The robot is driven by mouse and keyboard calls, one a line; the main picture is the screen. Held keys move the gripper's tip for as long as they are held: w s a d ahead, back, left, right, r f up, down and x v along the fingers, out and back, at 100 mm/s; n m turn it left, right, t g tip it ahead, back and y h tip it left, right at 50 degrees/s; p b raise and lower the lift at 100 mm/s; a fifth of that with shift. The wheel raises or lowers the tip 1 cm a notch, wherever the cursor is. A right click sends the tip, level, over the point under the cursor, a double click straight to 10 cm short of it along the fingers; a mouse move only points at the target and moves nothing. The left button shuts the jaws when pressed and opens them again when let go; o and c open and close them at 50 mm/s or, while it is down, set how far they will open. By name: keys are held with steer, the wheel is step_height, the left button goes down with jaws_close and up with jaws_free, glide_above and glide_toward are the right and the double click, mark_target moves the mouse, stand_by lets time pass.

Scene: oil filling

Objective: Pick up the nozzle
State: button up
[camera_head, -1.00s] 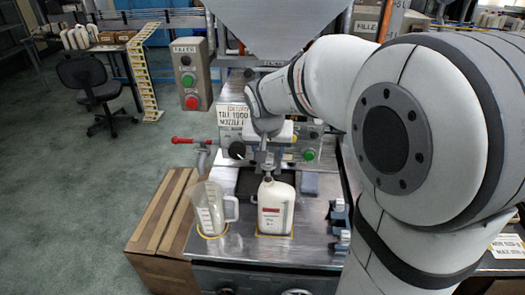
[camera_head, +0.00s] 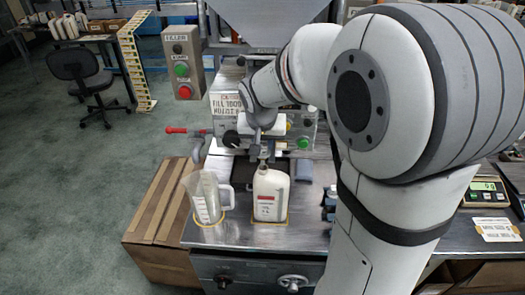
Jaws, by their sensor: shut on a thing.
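My gripper (camera_head: 255,150) is small in the view and partly hidden by my arm. It points down in front of the filling machine, just above and slightly left of the neck of a white bottle (camera_head: 270,196). It appears shut on a small grey metal part, which I take to be the nozzle; its outline blends with the fingers and the machine behind. The bottle stands upright on the metal bench, with a red-marked label facing me. I cannot tell whether the held part touches the bottle.
A clear measuring jug (camera_head: 206,199) stands left of the bottle on the bench (camera_head: 240,236). A red-handled lever (camera_head: 188,131) sticks out left of the machine. A control box (camera_head: 182,66) hangs at upper left. A scale (camera_head: 484,193) sits at right. My arm hides much of the right side.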

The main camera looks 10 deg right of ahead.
steer(key=shift+r, duration=0.1)
jaws_close()
step_height(320, 180, up, 18)
steer(key=b, duration=0.1)
stand_by(0.6)
